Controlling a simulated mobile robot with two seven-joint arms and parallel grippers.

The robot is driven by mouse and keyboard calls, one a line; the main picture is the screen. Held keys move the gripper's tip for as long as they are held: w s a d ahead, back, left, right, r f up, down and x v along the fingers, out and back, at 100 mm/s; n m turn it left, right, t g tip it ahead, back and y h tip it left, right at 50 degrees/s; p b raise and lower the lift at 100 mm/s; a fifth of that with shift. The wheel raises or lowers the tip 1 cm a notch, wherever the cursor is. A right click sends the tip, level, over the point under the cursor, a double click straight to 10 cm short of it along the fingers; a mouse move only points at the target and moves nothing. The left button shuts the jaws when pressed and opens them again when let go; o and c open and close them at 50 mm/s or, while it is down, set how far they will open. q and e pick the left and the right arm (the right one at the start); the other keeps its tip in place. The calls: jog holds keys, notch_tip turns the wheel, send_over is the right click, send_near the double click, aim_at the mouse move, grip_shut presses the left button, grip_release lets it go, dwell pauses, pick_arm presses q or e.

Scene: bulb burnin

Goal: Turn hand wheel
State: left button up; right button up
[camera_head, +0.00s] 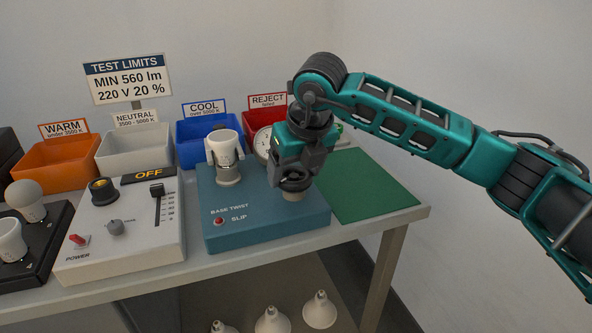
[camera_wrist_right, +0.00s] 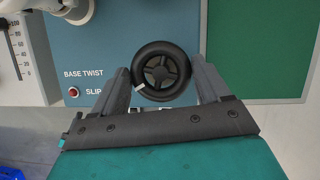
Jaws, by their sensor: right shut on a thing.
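The hand wheel (camera_wrist_right: 161,71) is a black spoked wheel with a white mark on its rim, on the blue base twist box (camera_head: 262,226). My right gripper (camera_head: 293,183) comes down from above onto the wheel, and in the head view it hides most of it. In the right wrist view the two fingers of my right gripper (camera_wrist_right: 162,82) stand on either side of the wheel and are shut on its rim. The white mark lies at the wheel's lower left, near the left finger. My left gripper is not in view.
A grey control box (camera_head: 125,238) with a slider and an OFF display stands left of the blue box. A green mat (camera_head: 362,187) lies to the right. Orange (camera_head: 66,165), white, blue and red bins line the back. A round gauge (camera_head: 263,142) is partly hidden behind my right gripper.

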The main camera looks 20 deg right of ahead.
jog(key=shift+m+h, duration=0.4)
jog(key=shift+m, duration=0.4)
jog(key=o, duration=1)
jog(key=shift+o, duration=0.2)
jog(key=shift+r, duration=0.1)
jog(key=p+v, duration=0.1)
jog(key=v, duration=1.1)
jog(key=shift+r, duration=0.4)
jog(key=shift+s, duration=0.1)
